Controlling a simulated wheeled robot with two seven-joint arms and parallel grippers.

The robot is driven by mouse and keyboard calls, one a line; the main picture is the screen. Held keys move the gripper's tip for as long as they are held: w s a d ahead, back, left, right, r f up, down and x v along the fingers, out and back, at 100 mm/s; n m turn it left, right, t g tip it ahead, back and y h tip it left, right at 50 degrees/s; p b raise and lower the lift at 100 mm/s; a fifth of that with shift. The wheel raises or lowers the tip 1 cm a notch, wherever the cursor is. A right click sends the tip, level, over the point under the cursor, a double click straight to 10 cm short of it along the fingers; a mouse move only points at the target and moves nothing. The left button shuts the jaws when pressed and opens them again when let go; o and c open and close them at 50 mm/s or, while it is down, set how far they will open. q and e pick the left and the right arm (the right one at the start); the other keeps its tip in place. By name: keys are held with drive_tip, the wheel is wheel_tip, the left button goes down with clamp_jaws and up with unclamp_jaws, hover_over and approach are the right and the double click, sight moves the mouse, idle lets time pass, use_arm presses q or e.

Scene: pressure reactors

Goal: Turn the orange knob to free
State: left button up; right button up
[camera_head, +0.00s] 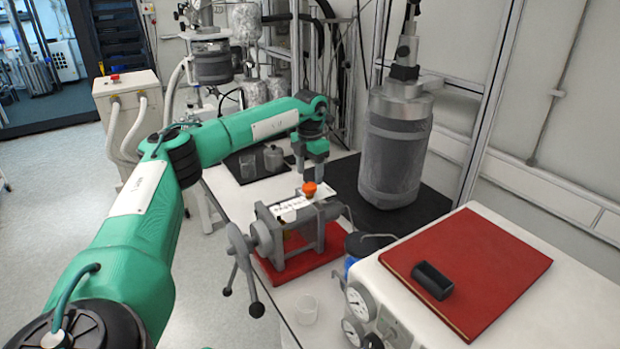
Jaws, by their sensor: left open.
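The orange knob (309,188) sits on top of a grey device (292,234) that has a white label plate (290,205) and a three-armed handle on its left side. The device stands on a red mat (287,268) on the bench. My green left arm reaches in from the left, and its gripper (310,175) points down just above the knob. The gripper is open, with its fingers over or beside the knob. I cannot tell whether they touch it. The knob's marked setting is too small to read. My right gripper is not in view.
A small clear beaker (306,310) stands in front of the device. On the right, a white unit with gauges carries a red board (490,262) and a black holder (432,280). A large wrapped cylinder (395,150) stands behind. Glass vessels (272,158) stand on a dark mat.

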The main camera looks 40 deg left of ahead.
sight(309, 185)
use_arm(q)
wheel_tip(309, 185, down, 3)
drive_tip(key=shift+f+p, duration=0.15)
drive_tip(key=shift+p, duration=0.25)
drive_tip(key=shift+f, duration=0.35)
drive_tip(key=c, duration=1)
drive_tip(key=shift+o, duration=0.2)
